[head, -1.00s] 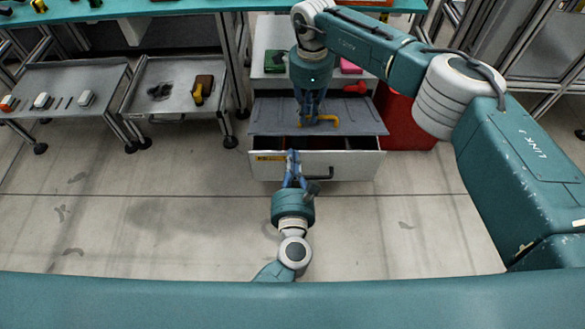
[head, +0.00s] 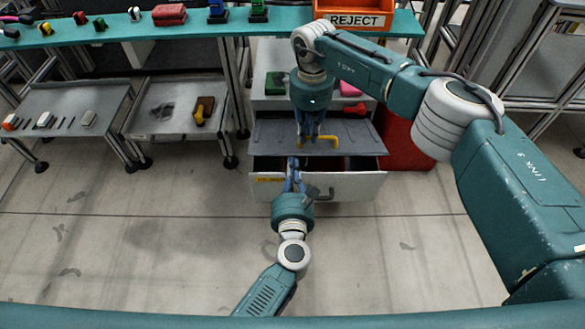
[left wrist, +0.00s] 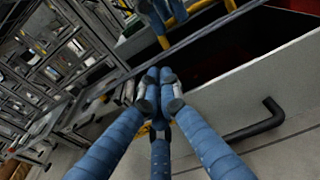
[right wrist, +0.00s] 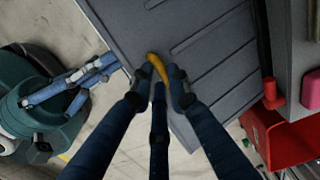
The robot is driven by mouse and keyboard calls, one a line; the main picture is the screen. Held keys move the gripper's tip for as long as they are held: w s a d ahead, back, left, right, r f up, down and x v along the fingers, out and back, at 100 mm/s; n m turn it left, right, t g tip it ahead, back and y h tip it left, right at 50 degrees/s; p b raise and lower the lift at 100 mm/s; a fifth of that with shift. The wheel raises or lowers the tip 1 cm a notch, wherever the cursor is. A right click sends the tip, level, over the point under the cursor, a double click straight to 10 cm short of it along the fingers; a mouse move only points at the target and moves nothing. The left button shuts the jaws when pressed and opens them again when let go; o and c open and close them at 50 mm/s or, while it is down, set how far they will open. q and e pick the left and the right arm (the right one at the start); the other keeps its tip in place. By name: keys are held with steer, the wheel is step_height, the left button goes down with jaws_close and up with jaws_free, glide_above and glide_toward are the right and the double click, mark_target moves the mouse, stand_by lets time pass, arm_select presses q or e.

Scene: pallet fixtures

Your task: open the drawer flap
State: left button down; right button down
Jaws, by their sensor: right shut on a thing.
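The grey drawer flap (head: 275,135) lies over the back part of the pulled-out drawer (head: 350,187); a dark opening shows in front of it. My right gripper (head: 309,139) is above the flap, shut on its yellow handle (head: 331,139). The handle (right wrist: 155,64) also shows between the fingertips in the right wrist view. My left gripper (head: 293,161) is at the drawer's front edge, beside the yellow label (head: 270,180). In the left wrist view its fingertips (left wrist: 160,77) are together, with no held thing visible. The drawer's black handle (left wrist: 262,122) is to their right.
A red bin (head: 408,150) stands right of the drawer. Green and pink items sit on the cabinet top (head: 270,102) behind the flap. Two low trolleys (head: 150,128) stand left, under a teal bench (head: 120,30). The floor in front is clear.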

arm_select(q)
steer(key=shift+w+r, duration=0.15)
steer(key=shift+r, duration=0.3)
arm_select(e)
steer(key=c, duration=1.7)
jaws_free()
steer(key=shift+s+f, duration=0.1)
steer(key=shift+f, duration=0.1)
arm_select(q)
steer(key=shift+f, duration=0.1)
arm_select(e)
steer(key=shift+o, duration=0.2)
steer(key=shift+r, duration=0.1)
